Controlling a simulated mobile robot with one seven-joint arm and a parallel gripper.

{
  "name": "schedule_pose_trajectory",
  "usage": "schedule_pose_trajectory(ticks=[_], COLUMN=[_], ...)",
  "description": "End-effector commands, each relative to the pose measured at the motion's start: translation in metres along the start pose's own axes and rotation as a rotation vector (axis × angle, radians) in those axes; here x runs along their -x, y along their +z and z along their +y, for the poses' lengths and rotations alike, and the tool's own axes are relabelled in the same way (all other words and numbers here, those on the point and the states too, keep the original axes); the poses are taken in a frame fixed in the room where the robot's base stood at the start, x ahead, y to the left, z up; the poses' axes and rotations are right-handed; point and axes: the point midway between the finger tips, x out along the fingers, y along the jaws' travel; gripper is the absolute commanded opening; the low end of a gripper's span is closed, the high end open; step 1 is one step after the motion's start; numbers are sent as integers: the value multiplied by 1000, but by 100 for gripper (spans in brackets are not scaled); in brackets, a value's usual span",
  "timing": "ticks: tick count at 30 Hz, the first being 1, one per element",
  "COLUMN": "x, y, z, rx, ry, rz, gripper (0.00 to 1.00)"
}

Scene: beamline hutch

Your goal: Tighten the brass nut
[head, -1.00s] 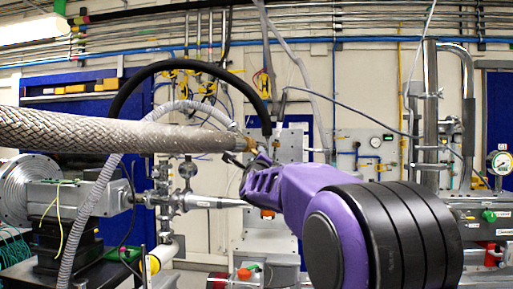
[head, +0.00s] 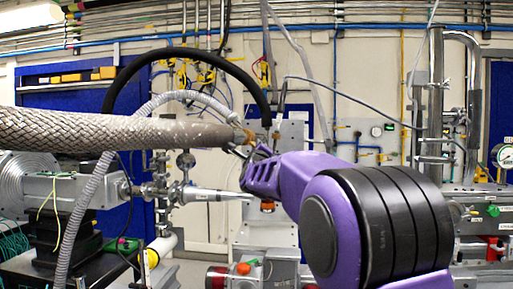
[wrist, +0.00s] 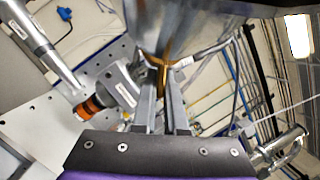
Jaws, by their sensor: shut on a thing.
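The brass nut (wrist: 163,72) shows as a gold-brown piece at my fingertips in the wrist view. My gripper (wrist: 162,88) is shut on it, with one grey finger on each side. Much of the nut is hidden by the fingers and by the large metal body above it. In the head view a brass fitting (head: 247,138) sits at the right end of the thick braided hose (head: 120,132). My gripper (head: 240,152) reaches it there from the lower right, and my purple wrist hides part of that spot.
A black hose (head: 185,54) arches over the fitting, and a grey corrugated hose (head: 95,195) runs left of it. A metal beam pipe (head: 215,195) lies below. An orange-ringed cylinder (wrist: 95,105) is close to the left of my fingers in the wrist view.

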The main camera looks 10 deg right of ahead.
Motion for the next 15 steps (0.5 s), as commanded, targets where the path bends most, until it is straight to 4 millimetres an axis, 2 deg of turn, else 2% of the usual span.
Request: schedule_pose_trajectory(ticks=[15], x=[0], y=[5], z=[-6], rx=[53], ry=[26], rz=[-6], gripper=[0])
